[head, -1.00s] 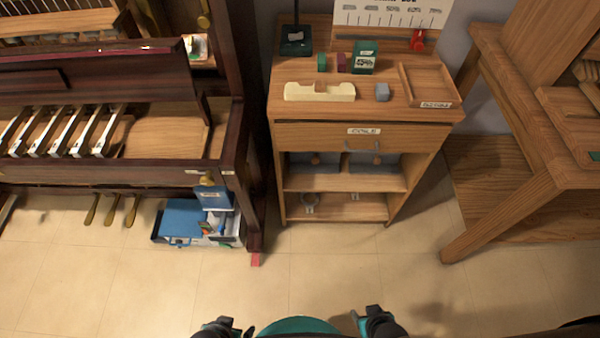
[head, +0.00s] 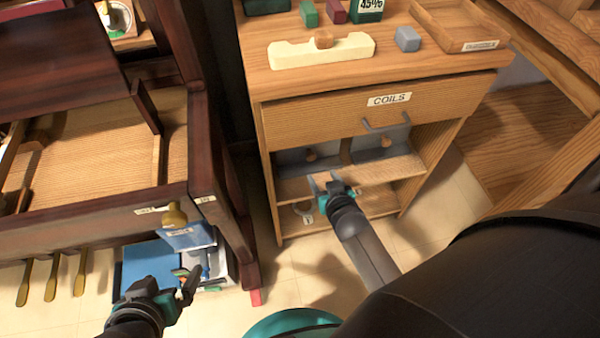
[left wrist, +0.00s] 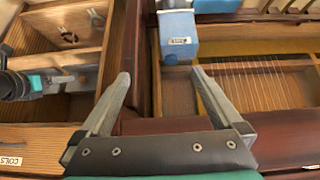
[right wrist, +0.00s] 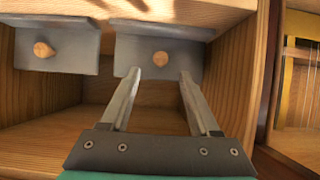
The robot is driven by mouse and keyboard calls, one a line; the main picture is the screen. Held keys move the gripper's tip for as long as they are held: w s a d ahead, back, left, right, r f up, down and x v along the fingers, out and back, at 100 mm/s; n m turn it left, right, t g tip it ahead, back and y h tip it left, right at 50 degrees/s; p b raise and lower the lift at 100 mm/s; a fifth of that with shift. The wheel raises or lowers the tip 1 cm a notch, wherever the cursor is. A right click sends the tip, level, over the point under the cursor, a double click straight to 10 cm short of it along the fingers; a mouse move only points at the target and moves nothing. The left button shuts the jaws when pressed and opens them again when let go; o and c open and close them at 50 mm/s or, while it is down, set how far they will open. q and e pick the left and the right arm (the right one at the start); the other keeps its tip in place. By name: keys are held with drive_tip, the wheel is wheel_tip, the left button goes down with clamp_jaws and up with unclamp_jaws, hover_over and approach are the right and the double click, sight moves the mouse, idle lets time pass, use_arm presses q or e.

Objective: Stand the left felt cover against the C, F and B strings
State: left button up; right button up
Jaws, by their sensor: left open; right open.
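Two grey-blue felt covers with round wooden knobs stand in the cabinet opening under the drawer. The left cover (head: 292,161) is nearer the piano; the right wrist view shows it too (right wrist: 136,52). The other cover (head: 372,143) is beside it. My right gripper (head: 324,181) is open and empty; in the right wrist view its fingertips (right wrist: 159,74) lie just short of the left cover's knob (right wrist: 160,58). My left gripper (head: 184,281) is open and empty low in front of the piano. Strings (left wrist: 255,88) show in the left wrist view; their note names are not readable.
The cabinet's COILS drawer (head: 330,115) and handle overhang the opening; a shelf (head: 395,168) lies below. The dark piano case (head: 110,225) stands left, with a blue labelled box (head: 188,238) at its lower corner. Pedals (head: 50,280) hang left.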

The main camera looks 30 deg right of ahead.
sight(312, 158)
drive_tip(key=b+x, duration=0.1)
drive_tip(key=x, duration=0.1)
drive_tip(key=b+x, duration=0.2)
drive_tip(key=shift+w+r, duration=0.2)
drive_tip(key=shift+w, duration=0.35)
drive_tip(key=shift+w+f+b, duration=0.25)
drive_tip(key=shift+w+b, duration=0.1)
drive_tip(key=shift+b, duration=0.1)
drive_tip(key=shift+w+d+f+b, duration=0.2)
drive_tip(key=shift+w+f+b, duration=0.05)
drive_tip(key=shift+w+b, duration=0.3)
use_arm(q)
drive_tip(key=d+r+t+h, duration=0.1)
drive_tip(key=d+t, duration=0.1)
drive_tip(key=w+d+r+t+h, duration=0.1)
drive_tip(key=d+t, duration=0.2)
drive_tip(key=w+d+r+t+h, duration=0.1)
drive_tip(key=d+t+h, duration=0.1)
drive_tip(key=t, duration=0.1)
drive_tip(key=shift+d+r+n, duration=0.15)
drive_tip(key=shift+r+n, duration=0.15)
drive_tip(key=shift+r, duration=0.1)
use_arm(e)
drive_tip(key=shift+w+d+f, duration=0.1)
drive_tip(key=shift+w, duration=0.25)
use_arm(q)
drive_tip(key=shift+r+t, duration=0.15)
drive_tip(key=shift+t, duration=0.25)
use_arm(e)
drive_tip(key=shift+x, duration=1.1)
